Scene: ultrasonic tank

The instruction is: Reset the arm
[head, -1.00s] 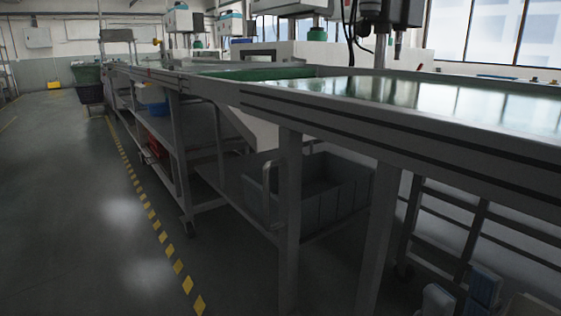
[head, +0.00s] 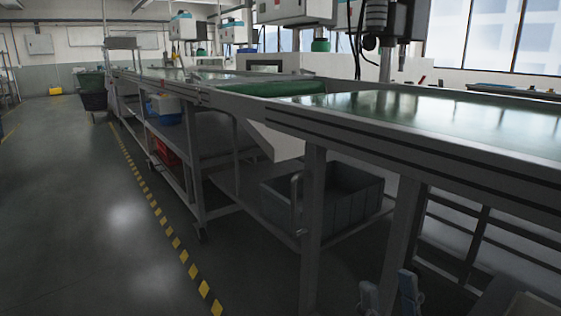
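My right gripper (head: 389,290) shows at the bottom edge, right of centre. Its two blue-grey fingers stand apart with a gap between them, and nothing shows in the gap. The lower part of the gripper is cut off by the frame. It appears in front of the long workbench's legs, below the bench top. My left gripper is not in view.
A long bench (head: 400,132) with a green-grey top runs from the right into the distance. A grey crate (head: 345,205) sits on its lower shelf. A red bin (head: 165,152) is farther back. Open floor (head: 80,230) lies left of a yellow dashed line (head: 162,220).

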